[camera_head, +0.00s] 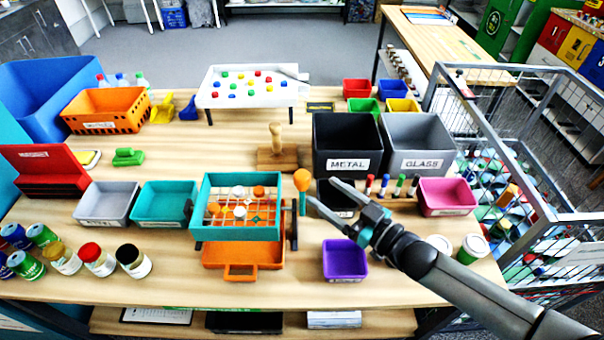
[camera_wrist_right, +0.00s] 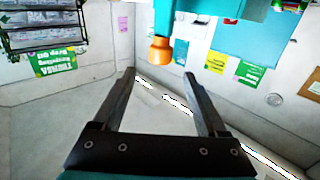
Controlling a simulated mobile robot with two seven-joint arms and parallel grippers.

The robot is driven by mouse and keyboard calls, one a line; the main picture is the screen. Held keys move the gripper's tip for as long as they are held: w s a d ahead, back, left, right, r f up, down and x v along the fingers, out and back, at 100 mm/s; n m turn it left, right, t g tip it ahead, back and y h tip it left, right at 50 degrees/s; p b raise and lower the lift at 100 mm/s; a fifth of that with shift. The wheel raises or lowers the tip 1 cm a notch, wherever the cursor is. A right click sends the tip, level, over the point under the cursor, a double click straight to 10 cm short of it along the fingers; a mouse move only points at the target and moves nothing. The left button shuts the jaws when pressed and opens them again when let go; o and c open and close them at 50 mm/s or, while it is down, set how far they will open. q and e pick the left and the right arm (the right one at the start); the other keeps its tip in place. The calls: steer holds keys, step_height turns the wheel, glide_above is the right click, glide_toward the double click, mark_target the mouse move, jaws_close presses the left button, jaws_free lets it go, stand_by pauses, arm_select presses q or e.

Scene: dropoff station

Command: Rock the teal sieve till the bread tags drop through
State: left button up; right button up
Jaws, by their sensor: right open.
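The teal sieve (camera_head: 237,235) stands near the middle of the table, with a white grid inside. Orange and white round pieces (camera_head: 239,192) lie on the grid; I cannot make out bread tags. An orange tray (camera_head: 215,252) sits beneath it. A teal lever with an orange knob (camera_head: 302,179) stands at the sieve's right side. My right gripper (camera_head: 322,192) is open and empty, just right of the lever and apart from the knob. In the right wrist view, the knob (camera_wrist_right: 160,50) shows ahead of the open fingers (camera_wrist_right: 158,77). My left gripper is not in view.
A purple bin (camera_head: 345,275) stands below my right gripper. Black METAL (camera_head: 346,140) and grey GLASS (camera_head: 418,140) bins stand behind. Teal (camera_head: 165,218) and grey (camera_head: 105,220) trays are left of the sieve, with jars and cans in front. A wire cage (camera_head: 520,200) borders the right.

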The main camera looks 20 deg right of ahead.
mark_target(308, 180)
steer(key=x, duration=0.8)
steer(key=shift+c, duration=0.2)
jaws_close()
stand_by(0.4)
stand_by(0.9)
